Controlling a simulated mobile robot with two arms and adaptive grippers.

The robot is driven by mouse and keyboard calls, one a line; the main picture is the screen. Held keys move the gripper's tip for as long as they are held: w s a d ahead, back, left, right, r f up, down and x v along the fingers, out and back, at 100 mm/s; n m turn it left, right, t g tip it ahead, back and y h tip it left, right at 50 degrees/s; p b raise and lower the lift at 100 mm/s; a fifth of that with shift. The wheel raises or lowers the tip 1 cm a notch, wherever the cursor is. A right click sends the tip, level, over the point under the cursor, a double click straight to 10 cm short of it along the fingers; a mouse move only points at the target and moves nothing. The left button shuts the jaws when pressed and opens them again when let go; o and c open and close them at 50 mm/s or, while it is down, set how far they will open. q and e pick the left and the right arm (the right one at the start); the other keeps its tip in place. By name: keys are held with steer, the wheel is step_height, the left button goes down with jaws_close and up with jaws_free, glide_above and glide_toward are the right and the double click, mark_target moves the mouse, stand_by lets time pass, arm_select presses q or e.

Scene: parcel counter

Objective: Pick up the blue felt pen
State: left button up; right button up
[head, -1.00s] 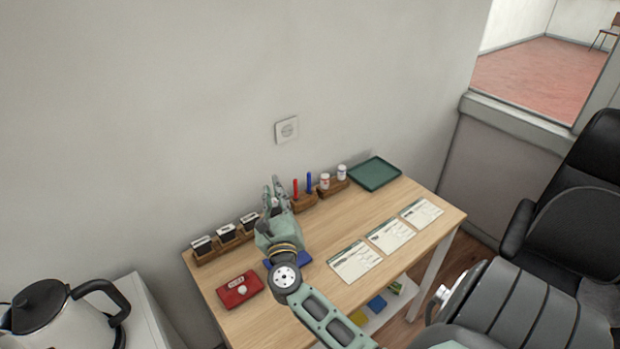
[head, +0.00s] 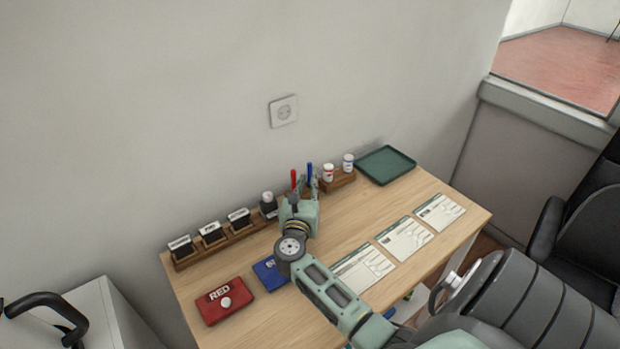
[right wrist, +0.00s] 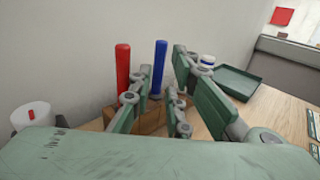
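The blue felt pen (head: 309,170) stands upright in a wooden holder at the back of the desk, right of a red pen (head: 293,178). My right gripper (head: 306,188) is just in front of the pens, with its fingers spread and nothing held. In the right wrist view, the blue pen (right wrist: 160,66) shows in the gap between the fingers of the gripper (right wrist: 162,62). The red pen (right wrist: 123,68) is left of the left finger. The fingers partly hide the wooden pen holder (right wrist: 151,124). Contact with the pen cannot be told. My left gripper is out of view.
Right of the pens is a wooden block with white-capped bottles (head: 328,172), then a green tray (head: 386,165). Stamps (head: 212,234) stand in a wooden rack at left. Red (head: 225,300) and blue (head: 270,272) ink pads and several paper forms (head: 404,240) lie in front.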

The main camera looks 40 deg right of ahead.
mark_target(309, 173)
steer(key=p+x, duration=0.1)
steer(key=x, duration=0.3)
steer(key=shift+w+d+r, duration=0.15)
steer(key=shift+w+d, duration=0.05)
steer(key=shift+w, duration=0.05)
steer(key=shift+w+d, duration=0.1)
steer(key=shift+d, duration=0.05)
steer(key=shift+c, duration=0.2)
jaws_close()
steer(key=shift+r, duration=0.1)
